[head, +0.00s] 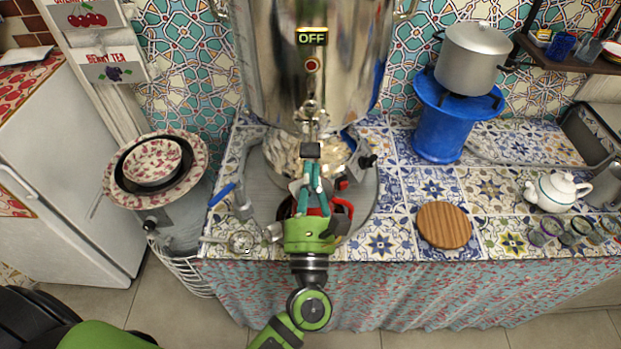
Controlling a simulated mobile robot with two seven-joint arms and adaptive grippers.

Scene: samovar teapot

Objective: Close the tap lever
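The large polished samovar (270,60) stands at the back of the tiled counter, with a sign reading OFF on its front. Its metal tap (311,113) sticks out at the front, and a small black lever end (310,150) shows below it. My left gripper (312,172) is just in front of the black end, its teal fingers close together and pointing at it. I cannot tell whether the fingers touch the lever or are fully shut. The gripper hides what lies beneath it. My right gripper is not in view.
A grey pot (473,58) stands on a blue stove (440,122) at the right. A round wooden board (444,225) and a white teapot (557,190) are on the counter. Patterned bowls (152,162) are at the left.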

